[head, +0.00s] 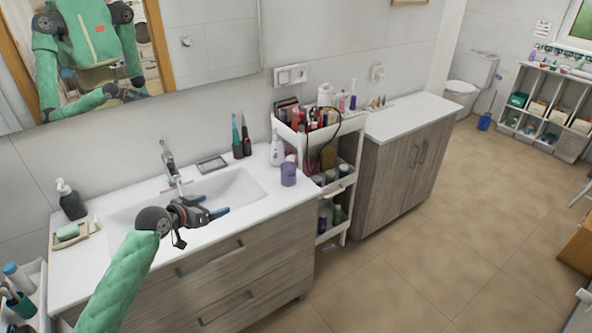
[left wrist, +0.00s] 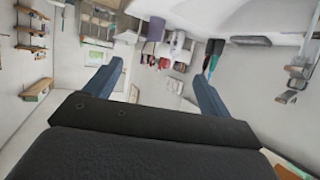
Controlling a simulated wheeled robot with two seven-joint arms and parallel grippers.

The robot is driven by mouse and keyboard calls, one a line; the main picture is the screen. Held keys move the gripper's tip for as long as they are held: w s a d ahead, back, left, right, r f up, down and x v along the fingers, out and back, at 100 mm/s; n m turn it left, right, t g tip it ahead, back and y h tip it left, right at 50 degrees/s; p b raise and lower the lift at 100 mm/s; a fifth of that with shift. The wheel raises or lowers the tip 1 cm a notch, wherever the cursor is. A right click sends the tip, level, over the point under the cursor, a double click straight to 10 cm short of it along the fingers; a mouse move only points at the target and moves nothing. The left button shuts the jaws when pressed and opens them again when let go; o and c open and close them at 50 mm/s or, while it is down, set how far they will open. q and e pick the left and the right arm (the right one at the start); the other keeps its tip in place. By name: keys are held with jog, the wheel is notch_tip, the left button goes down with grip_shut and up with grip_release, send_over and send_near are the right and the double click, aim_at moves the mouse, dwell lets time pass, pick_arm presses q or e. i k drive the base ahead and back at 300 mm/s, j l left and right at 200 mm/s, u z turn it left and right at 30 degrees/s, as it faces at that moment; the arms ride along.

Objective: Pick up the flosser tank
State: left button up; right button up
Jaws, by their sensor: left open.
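A lilac container with a narrower top (head: 289,172) stands upright on the white counter near its right front corner; it may be the flosser tank, but I cannot tell for sure. In the left wrist view, which is upside down, a lilac shape (left wrist: 157,29) shows near the top, beyond the fingers. My left gripper (head: 214,208) is open and empty above the front of the sink, to the left of the lilac container and apart from it. It also shows in the left wrist view (left wrist: 156,82). My right gripper is not in view.
A white bottle (head: 276,150) stands just behind the lilac container. Two slim dark-and-teal handheld devices (head: 241,137) stand by the wall. The faucet (head: 170,160) rises behind the sink. A crowded white cart (head: 343,187) stands right of the counter. A soap dispenser (head: 70,200) is at left.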

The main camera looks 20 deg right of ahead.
aim_at(287, 169)
jog(key=i+l, duration=0.25)
jog(key=l, duration=0.2)
jog(key=i+l, duration=0.25)
jog(key=l, duration=0.2)
jog(key=i+l, duration=0.25)
jog(key=l, duration=0.2)
